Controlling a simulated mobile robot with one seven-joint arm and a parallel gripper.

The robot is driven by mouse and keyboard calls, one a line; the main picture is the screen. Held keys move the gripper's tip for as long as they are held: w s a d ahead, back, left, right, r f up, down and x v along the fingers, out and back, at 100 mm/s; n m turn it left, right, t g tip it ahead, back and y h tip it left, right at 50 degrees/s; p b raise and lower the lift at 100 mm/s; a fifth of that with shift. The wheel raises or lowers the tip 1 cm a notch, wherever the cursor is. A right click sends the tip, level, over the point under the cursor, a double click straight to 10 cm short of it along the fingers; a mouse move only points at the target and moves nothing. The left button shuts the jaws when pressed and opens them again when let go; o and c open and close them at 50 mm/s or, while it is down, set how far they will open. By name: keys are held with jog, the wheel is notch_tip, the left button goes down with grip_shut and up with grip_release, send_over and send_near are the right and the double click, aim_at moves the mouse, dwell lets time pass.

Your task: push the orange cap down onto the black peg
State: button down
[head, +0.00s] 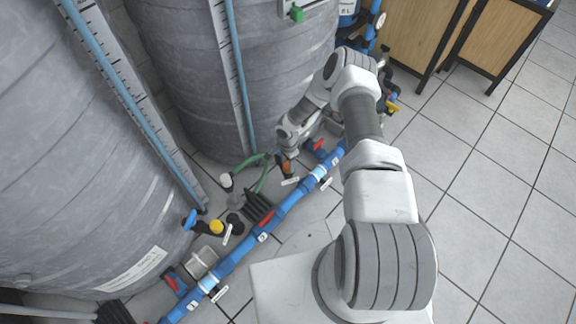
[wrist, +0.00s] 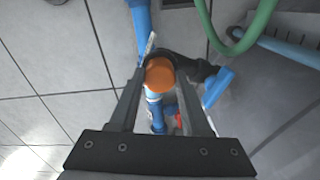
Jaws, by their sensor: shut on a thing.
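The orange cap (wrist: 160,74) sits between the fingertips of my gripper (wrist: 160,80) in the wrist view, and the fingers are shut on it. In the head view the orange cap (head: 286,168) is a small spot just under my gripper (head: 287,157), low among the pipes. A dark fitting (wrist: 190,66) shows behind and beside the cap in the wrist view. The black peg is not clearly seen. The cap hides what lies beneath it, so I cannot tell whether cap and peg touch.
A blue pipe (head: 288,204) with red valve handles runs diagonally along the floor. A green hose (wrist: 255,28) curves close to the gripper on the right. Large grey tanks (head: 190,75) stand behind. Tiled floor (head: 480,190) is clear at the right.

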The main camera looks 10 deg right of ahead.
notch_tip(320, 180, up, 4)
jog(key=shift+w+r+p, duration=0.1)
jog(key=shift+r+p, duration=0.1)
jog(key=shift+p, duration=0.9)
jog(key=w+d+r+p, duration=0.2)
jog(key=d+r, duration=0.4)
jog(key=d, duration=0.5)
jog(key=shift+w+d+r, duration=0.2)
jog(key=shift+w+r, duration=0.1)
jog(key=shift+w, duration=0.05)
notch_tip(320, 180, up, 35)
jog(key=n, duration=1.4)
send_over(287, 165)
jog(key=w, duration=0.2)
jog(key=shift+d+f, duration=0.2)
jog(key=shift+d, duration=0.05)
jog(key=shift+a, duration=0.2)
